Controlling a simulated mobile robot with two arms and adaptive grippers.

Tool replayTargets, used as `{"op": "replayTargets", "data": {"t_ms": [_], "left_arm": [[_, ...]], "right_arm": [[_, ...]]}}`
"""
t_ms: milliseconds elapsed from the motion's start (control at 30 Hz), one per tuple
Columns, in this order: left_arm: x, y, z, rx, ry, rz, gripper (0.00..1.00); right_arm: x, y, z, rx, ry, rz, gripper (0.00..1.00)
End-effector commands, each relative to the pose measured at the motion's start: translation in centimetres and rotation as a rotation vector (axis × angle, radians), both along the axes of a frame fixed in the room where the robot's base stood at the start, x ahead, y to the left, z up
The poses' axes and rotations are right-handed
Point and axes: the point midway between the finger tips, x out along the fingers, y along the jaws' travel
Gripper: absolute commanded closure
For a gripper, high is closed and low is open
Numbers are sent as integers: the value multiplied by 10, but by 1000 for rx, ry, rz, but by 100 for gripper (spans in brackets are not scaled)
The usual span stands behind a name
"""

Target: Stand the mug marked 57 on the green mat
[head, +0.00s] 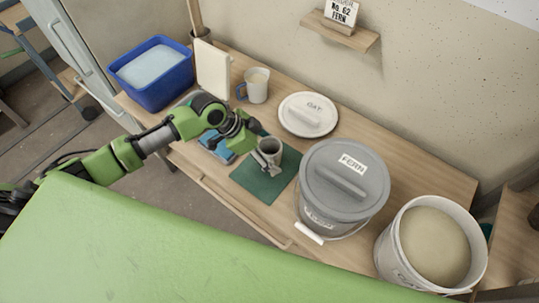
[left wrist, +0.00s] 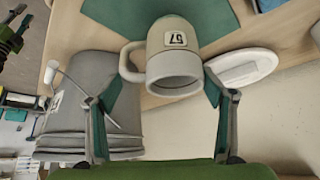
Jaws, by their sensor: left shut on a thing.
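The mug marked 57 (left wrist: 174,42) is grey-white, with its number label and handle showing in the left wrist view. In the head view the mug (head: 270,148) is over the green mat (head: 262,187), roughly upright with its mouth up. I cannot tell whether its base touches the mat. My left gripper (head: 262,153) is shut on the mug, with one finger on each side of it in the left wrist view (left wrist: 163,82). The mat also shows behind the mug there (left wrist: 205,14). My right gripper is not in view.
A lidded grey FERN bucket (head: 343,185) stands right of the mat, with an open bucket (head: 386,245) beyond it. A white lid (head: 308,114), a blue-handled mug (head: 257,86), a white board (head: 212,70) and a blue tub (head: 163,90) stand behind. A blue item (head: 217,146) lies left.

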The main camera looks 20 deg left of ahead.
Motion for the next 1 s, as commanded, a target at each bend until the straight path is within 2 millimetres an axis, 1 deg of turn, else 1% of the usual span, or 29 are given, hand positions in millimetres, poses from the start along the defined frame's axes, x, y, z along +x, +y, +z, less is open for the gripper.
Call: {"op": "replayTargets", "data": {"t_ms": [33,100,200,433,567,600,633,667,1000], "left_arm": [[-3,0,-8,0,6,0,70],[-2,0,-16,0,6,0,70],[-2,0,-23,1,3,0,70],[-2,0,-24,1,2,-1,70],[-2,0,-28,1,2,-1,70],[-3,0,-28,2,4,0,18],[-3,0,-28,2,4,0,10],[-3,0,-28,2,4,0,8],[-3,0,-26,2,4,0,8]], "right_arm": [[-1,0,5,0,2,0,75],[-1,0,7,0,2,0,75],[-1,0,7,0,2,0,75],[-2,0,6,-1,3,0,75],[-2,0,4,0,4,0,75],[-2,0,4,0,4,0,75],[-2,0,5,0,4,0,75],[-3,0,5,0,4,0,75],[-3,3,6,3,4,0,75]]}}
